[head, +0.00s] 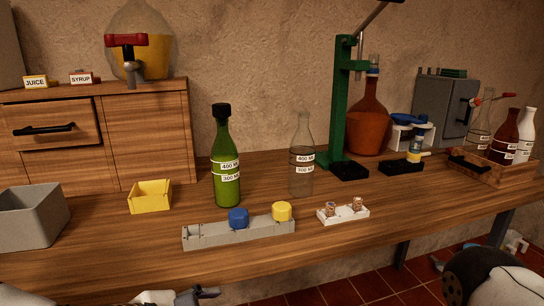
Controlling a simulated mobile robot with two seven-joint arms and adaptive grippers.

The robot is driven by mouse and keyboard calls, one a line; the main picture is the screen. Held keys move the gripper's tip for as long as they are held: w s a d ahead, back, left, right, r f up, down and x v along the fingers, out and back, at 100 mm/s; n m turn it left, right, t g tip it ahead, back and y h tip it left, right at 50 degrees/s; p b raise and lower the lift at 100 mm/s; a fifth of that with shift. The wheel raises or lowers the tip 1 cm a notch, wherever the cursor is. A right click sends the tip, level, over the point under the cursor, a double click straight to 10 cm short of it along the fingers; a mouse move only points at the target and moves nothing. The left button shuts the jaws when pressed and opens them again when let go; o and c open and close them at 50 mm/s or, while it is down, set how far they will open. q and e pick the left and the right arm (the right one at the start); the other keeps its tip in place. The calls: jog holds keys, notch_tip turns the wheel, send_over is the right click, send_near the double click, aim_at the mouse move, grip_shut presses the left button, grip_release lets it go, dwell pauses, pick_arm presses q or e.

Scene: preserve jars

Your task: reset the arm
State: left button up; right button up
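My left gripper (196,294) shows at the bottom edge, in front of the workbench and below its top. It is mostly cut off, so I cannot tell whether it is open or shut. Nothing is clearly seen in it. A large dark and white rounded part of my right arm (490,278) fills the bottom right corner. My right gripper is not clearly in view.
The wooden bench (330,225) holds a green bottle (226,165), a clear bottle (301,160), a grey rack (245,236) with blue and yellow caps, a white tray (343,214), a yellow bin (150,197), a grey bin (30,220) and a green press (338,105).

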pick_arm(q)
jog(key=s+a+f+m+g+y, duration=0.25)
jog(key=s+f+m+g, duration=0.6)
jog(key=s+f, duration=1)
jog(key=s+a+f+m+g+y, duration=0.1)
jog(key=s+a+m+y, duration=0.1)
jog(key=s+a+m, duration=0.3)
jog(key=s+a+f+m+g+y, duration=0.1)
jog(key=s+a+m, duration=0.4)
jog(key=s, duration=0.6)
jog(key=shift+s+a+f+m+y+p, duration=0.15)
jog(key=shift+a+f+m+y+p, duration=0.2)
jog(key=shift+f+m+y, duration=0.55)
jog(key=shift+r+h, duration=0.2)
jog(key=shift+h, duration=0.05)
